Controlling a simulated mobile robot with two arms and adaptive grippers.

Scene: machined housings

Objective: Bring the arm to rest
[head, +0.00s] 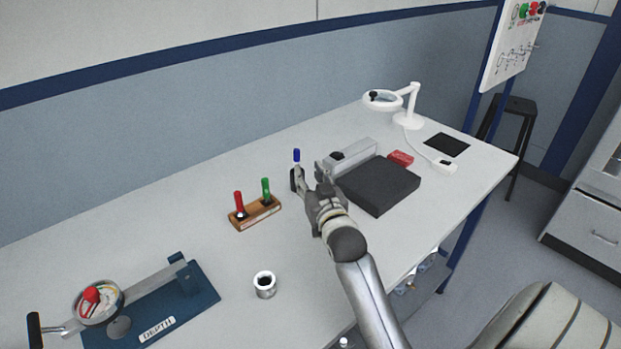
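My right arm comes in from the lower right, and its gripper (308,180) is over the middle of the table, left of a dark grey block. A blue-capped piece (297,155) sticks up right at the gripper's left finger. I cannot tell whether the fingers are closed on it or it stands behind them. A wooden stand (257,213) to the left holds a red-handled piece (239,200) and a green-handled piece (265,186) upright. My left gripper is not in view.
A light ring-shaped part (265,284) stands near the front. A blue depth fixture (190,300) is at the left. A dark block (378,186), a grey instrument (350,155), a red box (400,158) and a magnifier lamp (408,120) are at the right. The left rear table is clear.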

